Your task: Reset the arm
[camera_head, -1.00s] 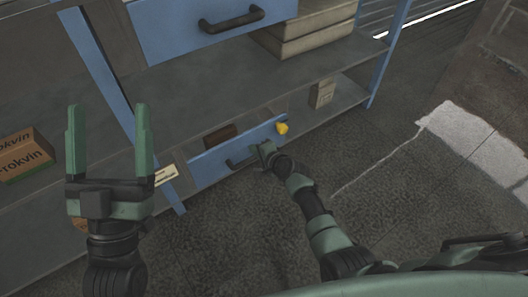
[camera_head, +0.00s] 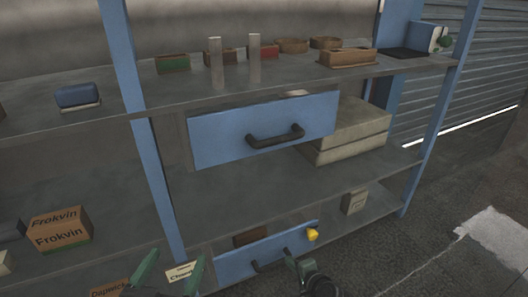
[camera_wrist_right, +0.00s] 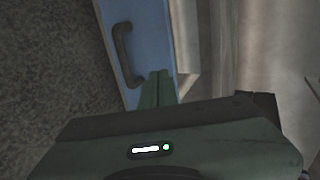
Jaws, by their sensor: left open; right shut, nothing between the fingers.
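My left gripper (camera_head: 170,272) is at the bottom edge of the head view, with its two green fingers apart and nothing between them. My right gripper (camera_head: 296,262) is low in the head view, in front of the lower blue drawer (camera_head: 236,262). In the right wrist view its green fingers (camera_wrist_right: 158,88) are together and empty, close to the blue drawer front and its dark handle (camera_wrist_right: 124,52). I cannot tell whether they touch the drawer. The lower drawer stands partly open with a brown block (camera_head: 251,236) inside. A yellow object (camera_head: 312,234) is at its right end.
An upper blue drawer (camera_head: 225,135) with a dark handle hangs above. A blue post (camera_head: 150,150) rises left of the drawers.

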